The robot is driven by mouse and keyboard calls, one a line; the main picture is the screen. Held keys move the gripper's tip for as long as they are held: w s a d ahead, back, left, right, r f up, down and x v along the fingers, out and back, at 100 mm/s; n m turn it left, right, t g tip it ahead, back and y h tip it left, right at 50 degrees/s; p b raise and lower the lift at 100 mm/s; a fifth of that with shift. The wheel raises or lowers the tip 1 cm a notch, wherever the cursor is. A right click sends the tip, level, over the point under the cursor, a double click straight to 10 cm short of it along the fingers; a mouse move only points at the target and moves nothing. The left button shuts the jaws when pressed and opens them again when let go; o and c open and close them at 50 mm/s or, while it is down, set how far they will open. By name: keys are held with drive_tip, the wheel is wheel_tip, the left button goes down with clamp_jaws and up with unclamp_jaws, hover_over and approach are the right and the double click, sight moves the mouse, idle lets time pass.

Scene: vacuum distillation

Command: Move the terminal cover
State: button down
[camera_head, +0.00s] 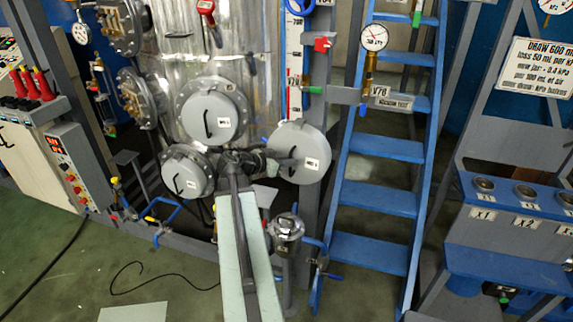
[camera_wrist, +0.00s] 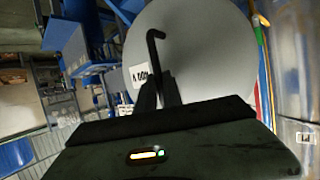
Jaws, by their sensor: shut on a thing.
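A round grey cover (camera_head: 310,140) with a small white label and a dark bent handle is at the end of my arm, in front of the upright post at the vessel's right side. My gripper (camera_head: 283,158) is shut on its handle. In the wrist view the cover (camera_wrist: 205,45) fills the upper middle, and its black hooked handle (camera_wrist: 152,42) runs down between my gripper's fingers (camera_wrist: 160,92). The cover's far side is hidden. Two similar round covers are on the metal vessel, one upper (camera_head: 205,105) and one lower left (camera_head: 183,182).
A blue stair ladder (camera_head: 385,198) stands right of the held cover. A small metal-topped fitting (camera_head: 287,226) is below it. Blue pipework (camera_head: 163,220) lies low at left, by a control box (camera_head: 72,165). A cable crosses the open green floor (camera_head: 60,280).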

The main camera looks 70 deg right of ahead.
drive_tip(key=shift+d, duration=0.55)
drive_tip(key=shift+a+f+b, duration=0.15)
drive_tip(key=shift+f+b, duration=1.2)
drive_tip(key=c, duration=1.4)
unclamp_jaws()
drive_tip(key=shift+f, duration=0.1)
